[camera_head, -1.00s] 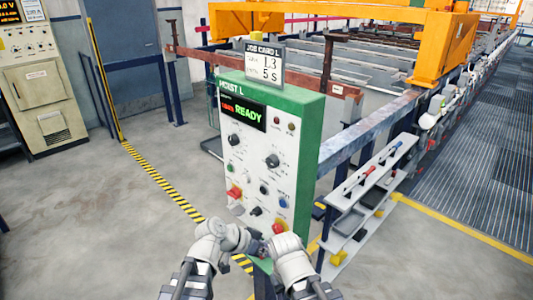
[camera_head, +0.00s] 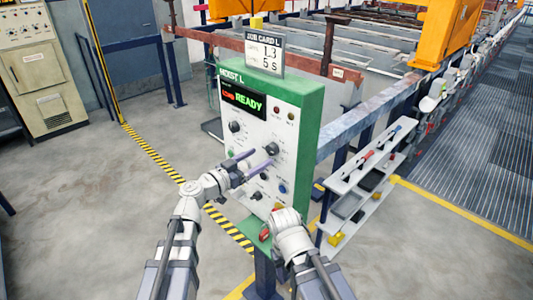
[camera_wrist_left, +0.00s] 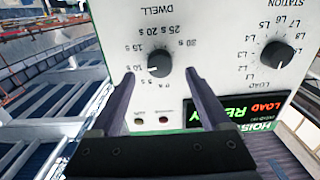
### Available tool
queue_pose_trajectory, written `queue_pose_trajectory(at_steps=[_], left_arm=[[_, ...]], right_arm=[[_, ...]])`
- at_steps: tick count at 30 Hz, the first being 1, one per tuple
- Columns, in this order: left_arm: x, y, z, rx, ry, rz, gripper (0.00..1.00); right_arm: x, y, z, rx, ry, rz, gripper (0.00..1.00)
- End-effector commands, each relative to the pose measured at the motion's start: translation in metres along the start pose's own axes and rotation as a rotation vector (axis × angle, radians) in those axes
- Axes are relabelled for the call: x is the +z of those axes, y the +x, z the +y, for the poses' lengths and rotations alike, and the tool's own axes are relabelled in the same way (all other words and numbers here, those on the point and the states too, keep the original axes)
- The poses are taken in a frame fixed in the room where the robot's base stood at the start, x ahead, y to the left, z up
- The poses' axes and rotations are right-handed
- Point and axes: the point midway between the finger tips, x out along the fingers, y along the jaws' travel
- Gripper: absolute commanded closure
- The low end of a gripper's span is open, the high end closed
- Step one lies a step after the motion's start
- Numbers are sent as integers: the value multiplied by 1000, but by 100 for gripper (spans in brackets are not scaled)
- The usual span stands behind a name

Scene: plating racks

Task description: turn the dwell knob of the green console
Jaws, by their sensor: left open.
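The green console (camera_head: 306,120) stands upright with a white front panel and a lit READY display. Its dwell knob (camera_head: 272,149) is black, on the panel's right side. In the left wrist view the dwell knob (camera_wrist_left: 158,65) appears upside down inside a seconds scale, its white mark seemingly near 10 s. My left gripper (camera_head: 256,161) is open in front of the panel; in the left wrist view its fingertips (camera_wrist_left: 159,77) flank the knob, contact unclear. My right gripper's wrist (camera_head: 289,232) is low before the console; its fingers are hidden.
A station knob (camera_head: 235,127) sits left of the dwell knob. Several smaller buttons are below. A job card (camera_head: 264,53) on top reads L3 and 5 S. A shelf rack (camera_head: 365,185) with tools stands to the right. Floor at left is clear.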

Motion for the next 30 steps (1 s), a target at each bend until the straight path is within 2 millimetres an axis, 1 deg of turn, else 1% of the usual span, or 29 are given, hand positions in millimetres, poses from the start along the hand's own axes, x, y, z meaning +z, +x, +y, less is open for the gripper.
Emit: queue_pose_trajectory(at_steps=[1,3,9,13,20,23,30], left_arm=[[0,11,-2,2,0,0,20],[0,21,-1,3,0,0,20],[0,40,0,2,0,-1,20],[0,44,0,0,-1,-1,20],[0,44,0,0,-1,-1,20],[0,43,0,0,-1,-1,29],[0,43,0,1,-1,-1,56]], right_arm=[[0,0,0,0,0,0,50],[0,0,0,0,0,0,50],[0,0,0,0,0,0,50],[0,0,0,0,0,0,50],[0,0,0,0,0,0,50],[0,0,0,0,0,0,50],[0,0,0,0,0,0,50]])
